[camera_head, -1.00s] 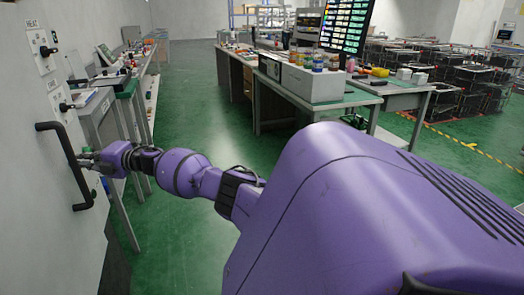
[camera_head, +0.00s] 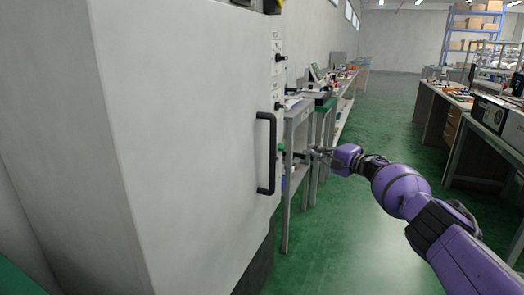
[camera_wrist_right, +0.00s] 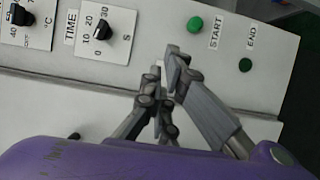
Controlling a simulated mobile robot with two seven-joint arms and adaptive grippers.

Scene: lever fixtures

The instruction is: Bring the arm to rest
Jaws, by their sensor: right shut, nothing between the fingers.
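My right arm (camera_head: 400,190) is purple and reaches in from the lower right. My right gripper (camera_head: 308,155) is shut and empty, to the right of the black bar handle (camera_head: 265,153) on a white cabinet door (camera_head: 190,140). A gap shows between the fingertips and the handle. In the right wrist view the gripper (camera_wrist_right: 165,70) is in front of a white control panel (camera_wrist_right: 150,55), its fingertips below the green START button (camera_wrist_right: 194,24) and the TIME knob (camera_wrist_right: 103,30). Whether they touch the panel is unclear. My left gripper is not in view.
A dark green END button (camera_wrist_right: 245,65) lies right of START. Narrow benches with small items (camera_head: 325,100) run along the wall behind the gripper. A workbench (camera_head: 460,115) stands at the right. Green floor (camera_head: 385,130) between them is clear.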

